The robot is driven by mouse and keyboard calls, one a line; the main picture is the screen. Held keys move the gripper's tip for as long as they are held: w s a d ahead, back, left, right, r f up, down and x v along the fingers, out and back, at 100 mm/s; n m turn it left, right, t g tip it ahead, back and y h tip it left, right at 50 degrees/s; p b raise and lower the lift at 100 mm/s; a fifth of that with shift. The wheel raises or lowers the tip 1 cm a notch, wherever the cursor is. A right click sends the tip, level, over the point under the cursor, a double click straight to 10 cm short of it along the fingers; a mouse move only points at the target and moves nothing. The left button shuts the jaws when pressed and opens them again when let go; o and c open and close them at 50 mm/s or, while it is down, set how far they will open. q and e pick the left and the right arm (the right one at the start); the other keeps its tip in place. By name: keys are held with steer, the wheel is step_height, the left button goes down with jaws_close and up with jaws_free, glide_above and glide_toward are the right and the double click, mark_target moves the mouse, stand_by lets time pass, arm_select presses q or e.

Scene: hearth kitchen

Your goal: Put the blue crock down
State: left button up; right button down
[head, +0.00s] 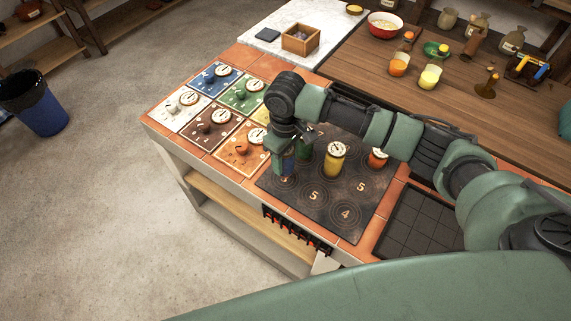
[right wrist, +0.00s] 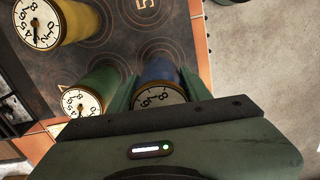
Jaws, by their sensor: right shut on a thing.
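My right gripper (head: 284,166) is shut on the blue crock (head: 289,164), over the left part of the dark plate (head: 318,215) with numbered rings. In the right wrist view, the blue crock (right wrist: 160,73) sits between the two green fingers, its dial top partly hidden by the gripper body. I cannot tell whether its base touches the plate. A green crock (right wrist: 97,86) stands close beside it, just outside one finger. My left gripper is not in view.
A yellow crock (head: 335,160) and an orange-red crock (head: 377,158) also stand on the plate. Coloured dial tiles (head: 214,136) lie to the left. A black grid (head: 420,222) is to the right. The plate's front rings are bare.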

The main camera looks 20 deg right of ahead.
mark_target(286, 167)
step_height(286, 167, down, 3)
steer(key=shift+f, duration=0.3)
steer(key=c, duration=0.7)
jaws_free()
steer(key=shift+s+f, duration=0.1)
steer(key=shift+f, duration=0.05)
steer(key=shift+o, duration=0.2)
step_height(286, 167, up, 12)
steer(key=shift+r+b, duration=0.2)
steer(key=shift+b, duration=0.35)
steer(key=shift+f, duration=0.1)
